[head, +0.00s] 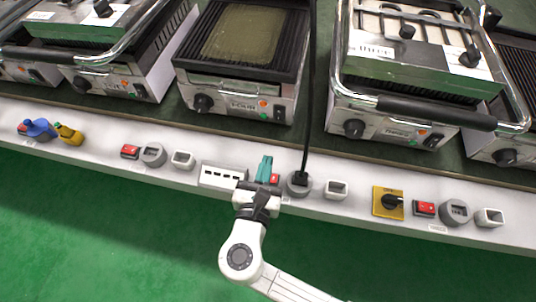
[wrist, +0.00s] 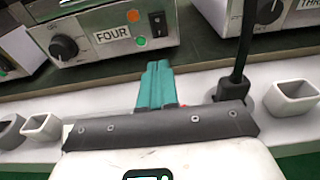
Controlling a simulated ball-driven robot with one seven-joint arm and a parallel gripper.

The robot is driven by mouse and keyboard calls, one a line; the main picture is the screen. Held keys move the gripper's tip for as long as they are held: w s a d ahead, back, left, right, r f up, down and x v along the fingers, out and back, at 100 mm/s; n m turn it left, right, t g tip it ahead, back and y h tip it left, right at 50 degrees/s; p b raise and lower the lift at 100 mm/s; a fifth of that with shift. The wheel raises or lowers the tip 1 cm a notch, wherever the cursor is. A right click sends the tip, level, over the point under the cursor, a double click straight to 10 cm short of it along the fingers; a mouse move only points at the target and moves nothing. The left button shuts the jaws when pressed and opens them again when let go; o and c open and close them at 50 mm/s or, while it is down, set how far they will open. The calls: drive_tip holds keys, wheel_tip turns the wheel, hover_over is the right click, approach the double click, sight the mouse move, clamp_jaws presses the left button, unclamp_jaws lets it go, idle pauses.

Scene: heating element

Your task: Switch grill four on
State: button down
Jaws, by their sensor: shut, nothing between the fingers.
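Grill four (head: 242,100) stands on the dark green counter in the head view. Its front panel (wrist: 110,36) shows in the wrist view with a FOUR label, a black knob (wrist: 63,47), an orange light (wrist: 134,16), a green light (wrist: 141,41) and a black rocker switch (wrist: 158,24). I cannot tell the rocker's position. My gripper (head: 266,160) has its teal fingers shut and empty, over the white ledge below grill four; they also show in the wrist view (wrist: 158,66). A red wall switch (head: 274,179) sits just right of the fingers, mostly hidden in the wrist view.
A black plug (head: 300,181) with an upright cable (head: 308,120) stands in a socket right of the fingers. A white multi-socket box (head: 222,174) is to the left. Grill three (head: 395,125) stands to the right. The green floor in front is clear.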

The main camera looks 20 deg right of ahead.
sight(278, 119)
drive_tip(key=b+x, duration=0.2)
drive_tip(key=x, duration=1)
drive_tip(key=shift+w+d, duration=0.1)
drive_tip(key=shift+w+d, duration=0.1)
drive_tip(key=shift+w, duration=0.05)
